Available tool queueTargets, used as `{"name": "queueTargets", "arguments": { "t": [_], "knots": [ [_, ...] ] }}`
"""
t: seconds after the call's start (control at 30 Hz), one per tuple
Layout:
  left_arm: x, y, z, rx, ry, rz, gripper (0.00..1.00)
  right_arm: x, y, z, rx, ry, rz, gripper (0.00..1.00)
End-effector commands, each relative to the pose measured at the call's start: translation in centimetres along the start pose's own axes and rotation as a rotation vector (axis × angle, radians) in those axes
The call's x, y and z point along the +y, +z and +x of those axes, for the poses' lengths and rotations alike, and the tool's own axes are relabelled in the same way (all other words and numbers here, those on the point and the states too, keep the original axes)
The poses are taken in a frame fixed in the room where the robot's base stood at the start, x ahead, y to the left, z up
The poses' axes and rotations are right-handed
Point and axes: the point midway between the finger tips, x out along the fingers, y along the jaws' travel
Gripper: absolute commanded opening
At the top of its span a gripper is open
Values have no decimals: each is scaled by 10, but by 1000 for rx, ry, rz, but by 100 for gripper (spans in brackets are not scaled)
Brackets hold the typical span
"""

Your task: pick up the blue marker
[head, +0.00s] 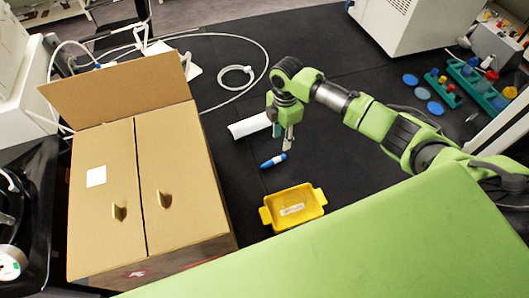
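My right gripper (287,147) points down just above and beside the marker's right end. Its fingers look close together, but I cannot tell the gap between them or whether they touch the marker. My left gripper is not in view.
A cardboard box (178,184) with a raised flap fills the left. A yellow tray (318,195) stands in front of the marker. A white paper-like piece (249,125) and a white hose coil (236,77) lie behind. Blue discs (421,93) and a teal rack (474,85) are at right.

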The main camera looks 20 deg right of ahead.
Motion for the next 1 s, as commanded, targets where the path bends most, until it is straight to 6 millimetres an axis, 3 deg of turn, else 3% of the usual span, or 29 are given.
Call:
{"name": "queueTargets", "arguments": {
  "t": [0.17,0.7,1.0],
  "knots": [
    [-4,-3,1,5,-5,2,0,6,11,0,-5,20,35,33],
    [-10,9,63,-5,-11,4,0,7,11,74,-5,20,32,33],
    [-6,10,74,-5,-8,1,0,7,11,85,-5,20,32,33]
  ]
}}
